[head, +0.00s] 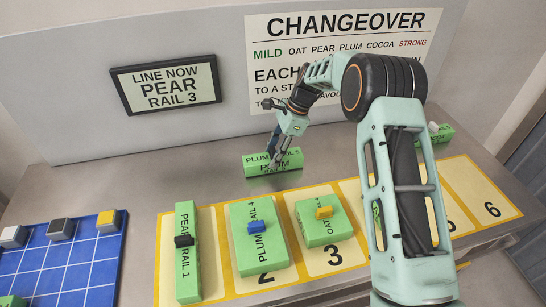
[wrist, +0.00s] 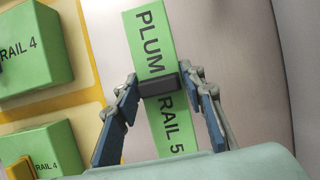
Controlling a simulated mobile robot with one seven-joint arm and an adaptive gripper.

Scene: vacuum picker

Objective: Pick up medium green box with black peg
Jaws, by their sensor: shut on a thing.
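A green box labelled PLUM RAIL 5 (head: 258,168) is at the back of the grey table, behind the numbered yellow pads. In the wrist view the box (wrist: 150,45) has a black peg (wrist: 157,86) across its middle. My gripper (head: 277,157) is above this box, and in the wrist view its two fingertips (wrist: 160,85) are closed on the ends of the peg. I cannot tell whether the box touches the table. Another green box with a black peg, PEAR RAIL 1 (head: 188,270), lies at the left end of the pads.
Green PLUM RAIL 4 box (head: 268,266) with blue peg and green OAT box (head: 322,232) with yellow peg lie on the pads. A blue gridded board (head: 75,270) is at left. A green box with white peg (head: 443,134) is behind my arm. The back wall is close.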

